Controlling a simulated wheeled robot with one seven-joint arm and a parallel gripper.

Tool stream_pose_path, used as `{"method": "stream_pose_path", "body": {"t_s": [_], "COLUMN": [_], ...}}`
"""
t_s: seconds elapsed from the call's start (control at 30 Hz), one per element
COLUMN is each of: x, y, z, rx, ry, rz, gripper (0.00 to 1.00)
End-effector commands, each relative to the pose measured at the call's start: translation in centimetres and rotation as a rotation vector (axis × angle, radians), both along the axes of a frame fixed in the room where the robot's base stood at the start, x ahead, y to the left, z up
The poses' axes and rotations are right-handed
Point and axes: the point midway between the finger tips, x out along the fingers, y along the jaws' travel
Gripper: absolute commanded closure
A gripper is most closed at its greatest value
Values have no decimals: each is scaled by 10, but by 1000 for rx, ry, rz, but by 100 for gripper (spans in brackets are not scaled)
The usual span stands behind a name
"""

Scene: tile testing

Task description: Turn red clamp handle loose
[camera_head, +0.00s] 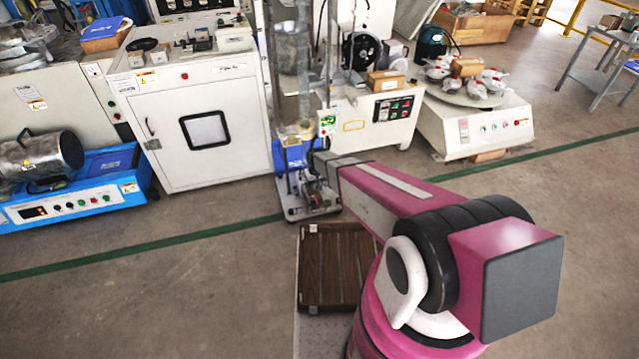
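My pink arm reaches from the lower right toward a tall narrow test stand with a clear upright tube (292,65) and a blue lower part. The arm's far end, where my gripper (318,172) is, shows only as a small dark shape close against the stand's lower front. Its fingers cannot be made out, nor whether they touch anything. I cannot pick out a red clamp handle on this stand; that area is small and partly covered by my arm. Small red and white parts (478,88) lie on a round table at the back right.
A white cabinet (165,120) with a dark window stands left of the stand, and a blue-based machine (75,195) farther left. A white control unit (378,115) stands to its right. A brown slatted panel (337,265) lies in front. Floor (140,300) is clear at lower left.

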Motion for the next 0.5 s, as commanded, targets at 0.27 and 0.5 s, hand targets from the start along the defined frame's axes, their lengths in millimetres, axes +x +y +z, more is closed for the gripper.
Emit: {"method": "stream_pose_path", "body": {"t_s": [0.27, 0.5], "x": [1, 2], "y": [0, 0], "z": [-38, -81], "rx": [-1, 0], "ry": [2, 1], "rz": [-1, -1], "gripper": [77, 77]}}
